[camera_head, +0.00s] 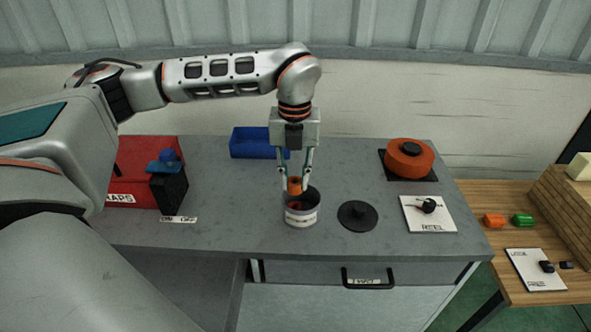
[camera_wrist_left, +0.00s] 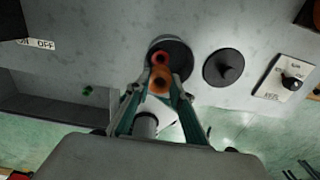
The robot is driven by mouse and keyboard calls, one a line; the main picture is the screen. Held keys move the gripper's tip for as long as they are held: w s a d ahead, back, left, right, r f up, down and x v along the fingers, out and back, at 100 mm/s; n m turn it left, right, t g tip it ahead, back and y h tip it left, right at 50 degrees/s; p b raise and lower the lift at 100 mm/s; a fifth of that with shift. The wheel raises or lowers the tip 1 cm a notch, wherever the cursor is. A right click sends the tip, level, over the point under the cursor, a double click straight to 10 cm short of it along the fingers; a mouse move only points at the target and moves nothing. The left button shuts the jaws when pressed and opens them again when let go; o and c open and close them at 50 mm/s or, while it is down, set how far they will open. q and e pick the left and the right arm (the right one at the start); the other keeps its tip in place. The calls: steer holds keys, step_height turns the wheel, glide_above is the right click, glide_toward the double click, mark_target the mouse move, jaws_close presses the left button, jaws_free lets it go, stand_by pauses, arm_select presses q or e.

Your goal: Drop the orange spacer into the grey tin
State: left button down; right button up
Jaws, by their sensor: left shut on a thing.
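The orange spacer (camera_head: 295,186) is a short ring held between the fingertips of my left gripper (camera_head: 294,181), which is shut on it and points down. The grey tin (camera_head: 301,216) stands open on the grey workbench, directly below. The spacer is at about the height of the tin's back rim; I cannot tell whether it is above the opening or slightly inside. In the left wrist view the spacer (camera_wrist_left: 159,80) overlaps the tin's dark opening (camera_wrist_left: 181,55). A red ring (camera_wrist_left: 160,58) lies inside the tin. My right gripper is not in view.
A round black lid (camera_head: 357,215) lies right of the tin. A blue bin (camera_head: 252,142) stands behind, a red scraps box (camera_head: 130,185) and black switch box (camera_head: 169,188) at left. An orange reel (camera_head: 409,157) and a labelled switch plate (camera_head: 428,214) are at right.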

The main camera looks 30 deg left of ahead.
mark_target(295, 189)
arm_select(q)
steer(key=shift+f, duration=1.8)
steer(key=c, duration=1.7)
jaws_free()
step_height(295, 189, up, 12)
steer(key=shift+d, duration=0.1)
